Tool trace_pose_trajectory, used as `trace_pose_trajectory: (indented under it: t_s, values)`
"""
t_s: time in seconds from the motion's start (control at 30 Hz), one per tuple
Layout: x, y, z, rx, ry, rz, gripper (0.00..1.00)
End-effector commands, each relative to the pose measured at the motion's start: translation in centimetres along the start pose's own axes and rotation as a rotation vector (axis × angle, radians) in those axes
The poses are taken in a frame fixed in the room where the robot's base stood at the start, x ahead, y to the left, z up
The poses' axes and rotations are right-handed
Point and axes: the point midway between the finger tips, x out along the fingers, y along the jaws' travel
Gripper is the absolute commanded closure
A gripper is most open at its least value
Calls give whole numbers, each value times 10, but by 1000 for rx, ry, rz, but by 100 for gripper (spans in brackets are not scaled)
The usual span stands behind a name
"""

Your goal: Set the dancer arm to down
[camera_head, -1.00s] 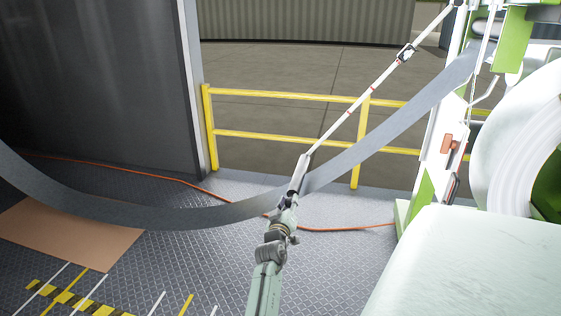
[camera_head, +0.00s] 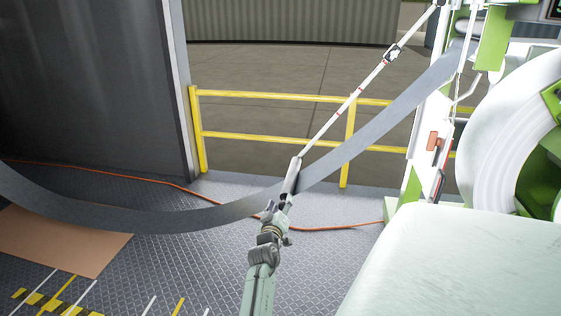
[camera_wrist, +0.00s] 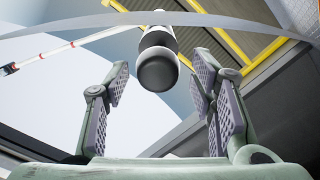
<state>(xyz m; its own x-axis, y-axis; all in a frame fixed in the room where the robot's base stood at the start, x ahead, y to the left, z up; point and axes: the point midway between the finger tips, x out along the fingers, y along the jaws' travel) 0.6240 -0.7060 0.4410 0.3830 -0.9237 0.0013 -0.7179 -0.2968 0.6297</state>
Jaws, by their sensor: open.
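The dancer arm (camera_head: 340,117) is a white rod with red marks, slanting from the upper right machine down to a grey-white handle (camera_head: 291,176). The arm stands raised at a slant. In the wrist view the handle's dark rounded end (camera_wrist: 158,68) hangs beyond and between my fingers. My gripper (camera_head: 281,207) is just below the handle end in the head view. In the wrist view my gripper (camera_wrist: 160,95) has its two padded fingers spread wide, with a gap on each side of the handle. Contact between them does not show.
A grey web strip (camera_head: 150,220) sags across the floor and rises behind the handle to the machine (camera_head: 425,130). A yellow railing (camera_head: 270,138) stands behind. A pale green cover (camera_head: 450,265) fills the lower right. An orange cable (camera_head: 90,170) and brown sheet (camera_head: 60,243) lie on the floor.

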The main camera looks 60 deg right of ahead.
Motion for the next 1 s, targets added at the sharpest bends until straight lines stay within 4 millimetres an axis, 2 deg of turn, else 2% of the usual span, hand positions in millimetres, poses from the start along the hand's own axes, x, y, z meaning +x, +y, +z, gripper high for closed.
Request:
trace_pose_trajectory:
  t_s: [0.27, 0.7, 1.0]
  values:
    - [0, 7, -7, 1, 0, 3, 49]
    - [0, 56, -68, 0, 1, 2, 49]
    - [0, 63, -78, 0, -1, 0, 49]
